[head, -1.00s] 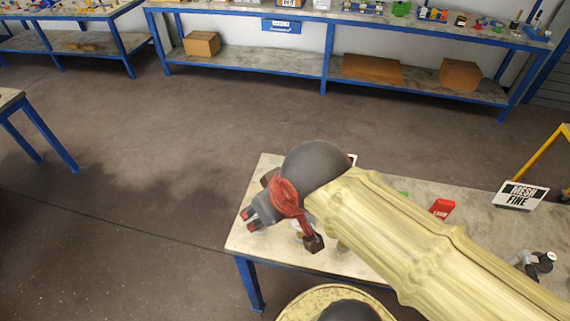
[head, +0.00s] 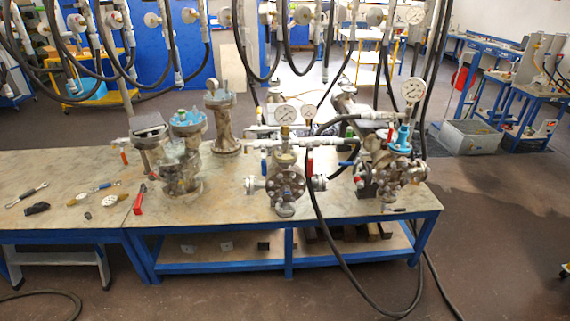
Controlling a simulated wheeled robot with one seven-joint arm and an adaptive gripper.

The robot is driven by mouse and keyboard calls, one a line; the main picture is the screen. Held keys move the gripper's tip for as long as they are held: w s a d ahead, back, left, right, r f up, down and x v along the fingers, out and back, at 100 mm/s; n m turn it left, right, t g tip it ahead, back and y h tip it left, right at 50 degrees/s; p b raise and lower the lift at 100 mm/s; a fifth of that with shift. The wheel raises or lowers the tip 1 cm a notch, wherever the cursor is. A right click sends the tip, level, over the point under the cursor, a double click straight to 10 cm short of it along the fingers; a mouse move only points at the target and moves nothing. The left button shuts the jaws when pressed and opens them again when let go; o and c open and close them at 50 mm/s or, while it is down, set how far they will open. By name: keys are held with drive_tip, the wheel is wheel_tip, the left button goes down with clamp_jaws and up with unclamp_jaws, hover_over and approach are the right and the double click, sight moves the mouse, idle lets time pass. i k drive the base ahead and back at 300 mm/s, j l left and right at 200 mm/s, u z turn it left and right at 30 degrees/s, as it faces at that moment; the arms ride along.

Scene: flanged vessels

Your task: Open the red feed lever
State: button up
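Several flanged vessels stand on a workbench (head: 232,200). A red lever (head: 310,165) hangs down beside the middle vessel (head: 285,183), which carries a pressure gauge and a blue lever (head: 264,164). Another small red lever (head: 390,134) is at the right vessel (head: 392,165). A third red handle (head: 124,158) hangs at the left end of a pipe by the left vessel (head: 180,160). No label shows which one is the feed lever, and their open or shut positions are too small to tell. My gripper is not in view.
A red-handled tool (head: 139,200) and several hand tools lie on the bench's left part. Black hoses (head: 340,262) hang from pipework overhead, and one loops past the bench's front to the floor. The floor in front is mostly clear.

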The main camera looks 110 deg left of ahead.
sight(311, 163)
drive_tip(key=u, duration=3.4)
drive_tip(key=i+j+z, duration=0.1)
drive_tip(key=i, duration=0.35)
drive_tip(key=i+j, duration=0.35)
drive_tip(key=i+j+z, duration=0.15)
drive_tip(key=i, duration=0.35)
